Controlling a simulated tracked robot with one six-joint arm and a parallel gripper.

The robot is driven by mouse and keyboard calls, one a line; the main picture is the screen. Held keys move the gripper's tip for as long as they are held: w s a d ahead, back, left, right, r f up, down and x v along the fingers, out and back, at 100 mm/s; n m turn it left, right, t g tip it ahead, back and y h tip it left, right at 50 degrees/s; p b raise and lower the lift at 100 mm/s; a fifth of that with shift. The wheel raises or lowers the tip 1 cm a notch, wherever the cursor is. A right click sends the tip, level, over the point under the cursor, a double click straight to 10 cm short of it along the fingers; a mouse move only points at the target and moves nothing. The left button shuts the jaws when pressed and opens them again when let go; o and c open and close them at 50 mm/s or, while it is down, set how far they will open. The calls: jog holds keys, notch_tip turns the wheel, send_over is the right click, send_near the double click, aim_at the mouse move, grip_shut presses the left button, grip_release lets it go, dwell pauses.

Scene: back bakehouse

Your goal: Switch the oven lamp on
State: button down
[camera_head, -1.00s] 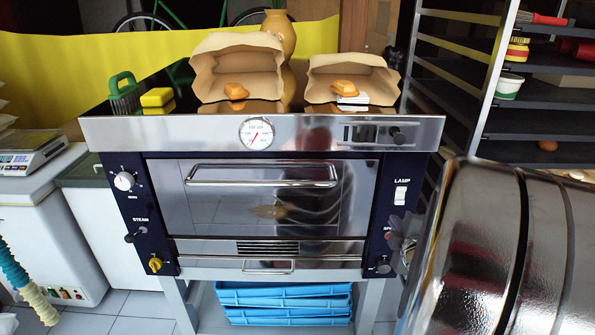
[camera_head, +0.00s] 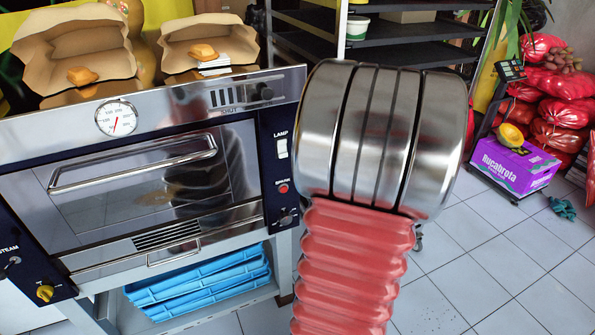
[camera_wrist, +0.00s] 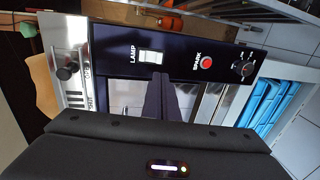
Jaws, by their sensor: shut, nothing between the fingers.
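The oven's LAMP switch (camera_head: 282,148) is a white rocker on the dark right-hand panel, below the word LAMP. It also shows in the wrist view (camera_wrist: 150,57), where the panel appears turned sideways. I cannot tell which way the rocker is tipped. The oven (camera_head: 140,185) has its door closed; no lamp glow is clear behind the glass. My gripper (camera_wrist: 160,80) is shut and empty, its fingertips pointing at the panel just by the switch in the wrist view. Contact cannot be told. In the head view my arm hides the gripper.
A red SPARK button (camera_head: 283,188) and a dark knob (camera_head: 287,217) sit below the switch. Paper bags (camera_head: 75,50) with loaves stand on the oven top. Blue trays (camera_head: 205,285) lie beneath. A rack (camera_head: 400,55) stands behind; open tiled floor lies to the right.

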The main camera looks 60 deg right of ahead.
aim_at(284, 157)
jog(key=x, duration=1.3)
jog(key=shift+w+d, duration=0.15)
jog(key=shift+w, duration=0.1)
jog(key=shift+w+d+f, duration=0.15)
jog(key=shift+w+f, duration=0.1)
jog(key=s+a+f, duration=0.2)
jog(key=s+a, duration=0.5)
jog(key=s, duration=0.5)
jog(key=shift+f, duration=0.25)
dwell(0.4)
